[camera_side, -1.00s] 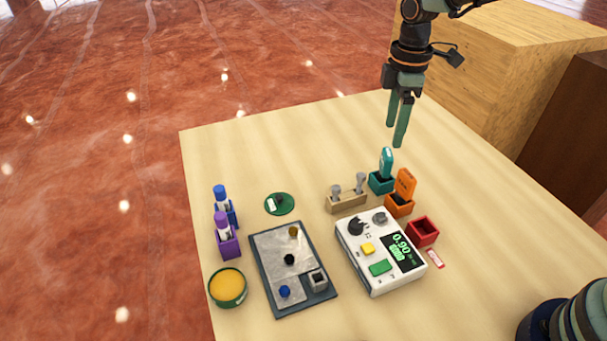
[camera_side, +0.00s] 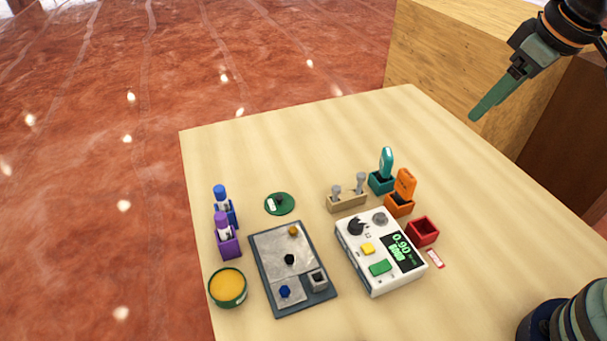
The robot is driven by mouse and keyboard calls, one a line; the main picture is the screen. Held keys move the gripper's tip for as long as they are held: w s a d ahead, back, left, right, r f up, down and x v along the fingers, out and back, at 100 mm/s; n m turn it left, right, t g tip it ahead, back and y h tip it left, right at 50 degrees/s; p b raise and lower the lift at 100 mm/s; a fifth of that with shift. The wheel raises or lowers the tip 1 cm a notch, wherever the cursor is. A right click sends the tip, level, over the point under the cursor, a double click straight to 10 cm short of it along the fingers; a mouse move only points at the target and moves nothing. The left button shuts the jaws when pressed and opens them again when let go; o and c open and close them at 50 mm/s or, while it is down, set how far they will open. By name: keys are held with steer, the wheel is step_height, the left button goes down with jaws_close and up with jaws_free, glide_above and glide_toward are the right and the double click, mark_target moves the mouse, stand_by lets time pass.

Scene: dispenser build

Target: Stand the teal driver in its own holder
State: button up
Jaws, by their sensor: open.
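The teal driver (camera_side: 386,160) stands upright in the teal holder (camera_side: 380,184), at the back right of the group of things on the table. Its tip is hidden inside the holder. My gripper (camera_side: 478,114) is open and empty. It is up at the right of the picture, well apart from the driver, with its fingers pointing down and left. From this side its fingers nearly overlap.
An orange driver (camera_side: 405,183) stands in an orange holder (camera_side: 399,205) beside the teal one. A red holder (camera_side: 422,232) is empty. A white device (camera_side: 380,250), a tan rack (camera_side: 346,203) and a grey tray (camera_side: 284,268) stand nearby. The table's back is clear.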

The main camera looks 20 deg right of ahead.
steer(key=s+m, duration=0.1)
steer(key=s+d+m, duration=0.1)
steer(key=s+f+m+t, duration=0.1)
steer(key=shift+s+d, duration=0.2)
steer(key=shift+s, duration=0.15)
steer(key=shift+r, duration=0.1)
stand_by(0.4)
